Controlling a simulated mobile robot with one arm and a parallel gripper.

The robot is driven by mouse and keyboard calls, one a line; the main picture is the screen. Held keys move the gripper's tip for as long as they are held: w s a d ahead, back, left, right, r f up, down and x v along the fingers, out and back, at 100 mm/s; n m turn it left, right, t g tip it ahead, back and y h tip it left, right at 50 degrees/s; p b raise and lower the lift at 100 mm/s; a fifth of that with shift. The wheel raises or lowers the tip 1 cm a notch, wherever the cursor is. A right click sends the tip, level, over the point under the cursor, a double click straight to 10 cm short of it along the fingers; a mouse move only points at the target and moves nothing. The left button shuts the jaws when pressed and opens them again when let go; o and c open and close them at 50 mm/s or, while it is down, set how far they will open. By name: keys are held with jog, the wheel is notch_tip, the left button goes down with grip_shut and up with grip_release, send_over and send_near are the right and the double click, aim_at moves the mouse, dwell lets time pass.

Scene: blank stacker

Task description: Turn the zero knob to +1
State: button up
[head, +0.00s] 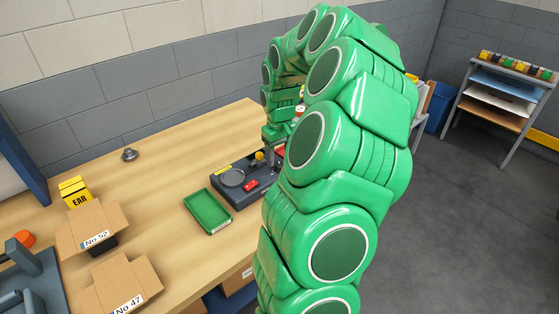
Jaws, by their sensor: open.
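A dark grey instrument (238,194) with a round plate, a red patch and a small yellow label sits on the wooden bench. A small yellow-orange knob-like part (259,155) stands at its back; I cannot tell whether this is the zero knob, and no +1 mark is readable. My gripper (272,158) points down over the instrument's back right part, close to the yellow part. It is open, but its fingers are small and partly hidden. My green arm covers the instrument's right side.
A green tray (208,212) lies left of the instrument. Cardboard boxes (92,228) (121,284), a yellow EAR box (75,190) and a small metal object (129,155) are farther left. The bench (165,178) is clear between. A shelf rack (500,95) stands at right.

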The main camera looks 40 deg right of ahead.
aim_at(280, 164)
notch_tip(280, 164, up, 5)
jog(key=shift+f, duration=0.15)
dwell(0.5)
